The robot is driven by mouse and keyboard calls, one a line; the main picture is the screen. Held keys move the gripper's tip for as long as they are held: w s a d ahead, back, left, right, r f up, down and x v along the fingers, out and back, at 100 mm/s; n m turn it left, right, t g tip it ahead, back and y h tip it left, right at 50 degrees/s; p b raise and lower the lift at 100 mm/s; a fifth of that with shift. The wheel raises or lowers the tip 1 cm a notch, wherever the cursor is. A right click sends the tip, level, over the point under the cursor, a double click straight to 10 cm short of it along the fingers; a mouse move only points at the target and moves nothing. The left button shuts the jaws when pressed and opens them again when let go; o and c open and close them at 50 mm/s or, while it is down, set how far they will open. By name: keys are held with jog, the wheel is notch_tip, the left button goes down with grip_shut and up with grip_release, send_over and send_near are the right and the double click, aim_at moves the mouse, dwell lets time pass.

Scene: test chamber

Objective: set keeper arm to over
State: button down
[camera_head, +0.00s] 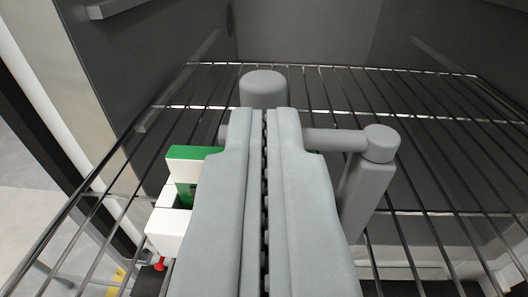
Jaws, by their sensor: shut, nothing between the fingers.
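My gripper (264,115) fills the middle of the camera view, its two long grey fingers shut together with nothing between them. Behind the fingertips stands a grey round-topped post (263,86). A grey bar, which looks like the keeper arm (338,140), runs sideways from behind the fingers to a round knuckle at right, where a grey slab (368,195) slopes down towards me. The fingers hide the middle of this mechanism, so I cannot tell whether they touch it. A white block (168,228) with a green part (190,158) is partly hidden left of the fingers.
A wire rack (430,213) spans the grey-walled chamber under the mechanism. A small red piece (158,264) shows below the white block. The chamber's left wall (130,60) and pale front edge (75,125) are close at left. The rack is clear at right.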

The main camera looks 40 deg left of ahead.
jog(key=shift+w+a+m+t+h, duration=0.25)
jog(key=shift+a+m+t+h, duration=0.5)
jog(key=shift+a, duration=0.2)
jog(key=shift+s+d, duration=0.1)
